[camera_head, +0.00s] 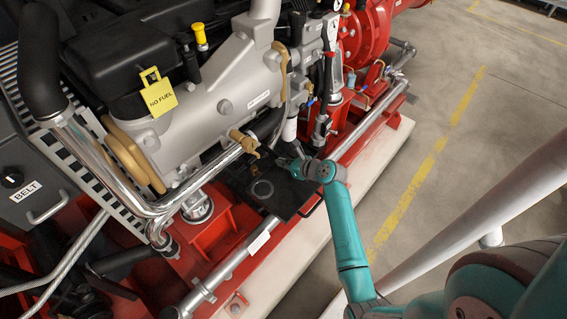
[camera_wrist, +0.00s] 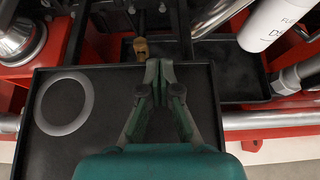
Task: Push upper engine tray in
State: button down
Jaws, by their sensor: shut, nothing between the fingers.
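The engine tray (camera_head: 285,200) is a flat black tray with a raised rim and a pale grey ring on its floor. It sticks out from under the engine over the red frame and the silver pipe. In the wrist view, the tray (camera_wrist: 60,150) fills the lower middle, and the ring shows at its left. My gripper (camera_head: 284,160) is over the tray's back right part. In the wrist view, my gripper (camera_wrist: 158,63) is shut and empty, its tips near the tray's far edge. I cannot tell whether they touch it. My gripper hides part of the tray floor.
Another black tray-like surface (camera_wrist: 230,70) lies behind, at the right. A small brass fitting (camera_wrist: 141,48) stands just beyond the fingertips. A white cylinder (camera_wrist: 278,22) is at the upper right. The silver pipe (camera_head: 238,265) runs along the red frame.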

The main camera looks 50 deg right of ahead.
jog(key=w, duration=1.1)
jog(key=shift+w+a, duration=0.2)
jog(key=shift+w, duration=0.2)
jog(key=shift+s, duration=0.1)
